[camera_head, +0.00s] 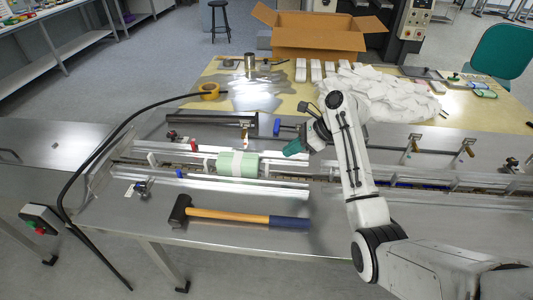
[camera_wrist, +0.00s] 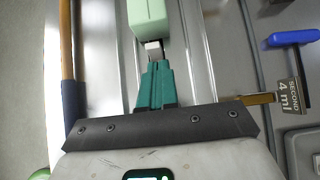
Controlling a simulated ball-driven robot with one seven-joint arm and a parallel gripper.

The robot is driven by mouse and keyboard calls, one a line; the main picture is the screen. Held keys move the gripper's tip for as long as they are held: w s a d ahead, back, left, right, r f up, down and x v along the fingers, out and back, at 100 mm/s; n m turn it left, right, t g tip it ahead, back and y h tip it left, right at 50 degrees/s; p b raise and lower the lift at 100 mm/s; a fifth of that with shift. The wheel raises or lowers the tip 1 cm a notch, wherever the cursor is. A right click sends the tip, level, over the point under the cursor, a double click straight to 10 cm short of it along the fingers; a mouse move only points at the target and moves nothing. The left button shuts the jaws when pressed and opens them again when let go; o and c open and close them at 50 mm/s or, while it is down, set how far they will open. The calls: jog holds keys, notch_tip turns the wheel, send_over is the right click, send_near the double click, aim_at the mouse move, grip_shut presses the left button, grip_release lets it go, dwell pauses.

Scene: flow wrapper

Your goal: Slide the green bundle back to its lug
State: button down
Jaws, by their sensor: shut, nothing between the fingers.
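The pale green bundle (camera_head: 238,163) lies in the channel between the metal rails of the infeed. In the wrist view the green bundle (camera_wrist: 148,14) is at the top, partly cut off. A small whitish block (camera_wrist: 153,47), which looks like a lug, stands in the channel between the bundle and my fingertips. My gripper (camera_head: 289,150) has teal fingers, to the right of the bundle in the head view. In the wrist view my gripper (camera_wrist: 154,70) is shut and empty, pointing along the channel at the block. I cannot tell whether its tips touch the block.
A hammer (camera_head: 245,217) with a wooden handle lies in front of the rails. A black cable (camera_head: 95,150) arches over the left end. A blue-handled tool (camera_wrist: 292,38) lies right of the channel.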

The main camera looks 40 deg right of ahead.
aim_at(253, 157)
jog(key=w+a+f, duration=0.2)
jog(key=w, duration=0.1)
jog(key=w+a+f, duration=0.1)
jog(key=shift+w+a+p, duration=0.3)
jog(key=shift+p, duration=0.05)
jog(key=shift+w+a, duration=0.4)
jog(key=shift+w, duration=0.05)
jog(key=shift+w+a+p, duration=0.9)
jog(key=shift+w+a, duration=0.1)
jog(key=shift+w, duration=0.25)
jog(key=shift+w+a, duration=0.1)
